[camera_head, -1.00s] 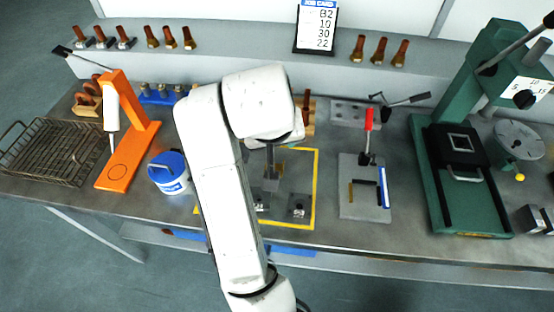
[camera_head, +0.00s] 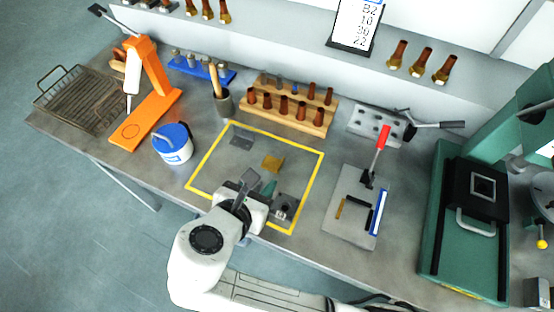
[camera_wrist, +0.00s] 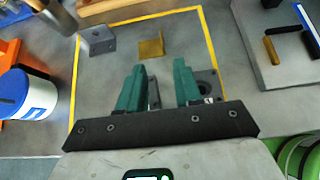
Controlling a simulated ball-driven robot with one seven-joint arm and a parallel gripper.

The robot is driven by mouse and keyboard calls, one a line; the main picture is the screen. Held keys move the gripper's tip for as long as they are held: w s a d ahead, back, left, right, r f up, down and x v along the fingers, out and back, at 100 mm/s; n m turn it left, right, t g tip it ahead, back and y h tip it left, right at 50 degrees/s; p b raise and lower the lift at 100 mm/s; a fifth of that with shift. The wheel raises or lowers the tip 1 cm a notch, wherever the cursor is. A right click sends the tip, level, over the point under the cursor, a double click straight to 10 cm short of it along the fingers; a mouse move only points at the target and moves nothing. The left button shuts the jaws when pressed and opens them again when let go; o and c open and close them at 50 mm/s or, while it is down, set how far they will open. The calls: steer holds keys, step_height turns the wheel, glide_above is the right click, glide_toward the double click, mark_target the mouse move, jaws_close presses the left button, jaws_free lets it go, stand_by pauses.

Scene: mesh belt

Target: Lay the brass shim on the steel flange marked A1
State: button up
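The brass shim (camera_head: 272,163), a small yellow folded plate, lies inside the yellow-outlined square; it also shows in the wrist view (camera_wrist: 151,47). My gripper (camera_wrist: 156,85) is open, its green fingers apart, short of the shim toward the table's near edge. A grey steel piece with a dark bore (camera_head: 285,207) sits at the square's near right corner; in the wrist view (camera_wrist: 208,82) the right finger partly covers it. Another grey piece (camera_wrist: 153,94) shows between the fingers, mostly hidden. I cannot read an A1 mark. A grey angled plate (camera_head: 241,139) lies to the shim's left.
A blue-lidded tub (camera_head: 173,143) and an orange stand (camera_head: 147,118) are left of the square. A wooden rack (camera_head: 290,112) with several brown-handled pieces stands behind. A grey plate with a red-handled clamp (camera_head: 345,222) is to the right, then a green press (camera_head: 450,230).

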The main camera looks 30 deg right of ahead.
mark_target(281, 163)
steer(key=x, duration=0.5)
steer(key=shift+d+f, duration=0.1)
steer(key=shift+p+x, duration=0.45)
steer(key=shift+x, duration=2.2)
steer(key=shift+d, duration=0.15)
jaws_close()
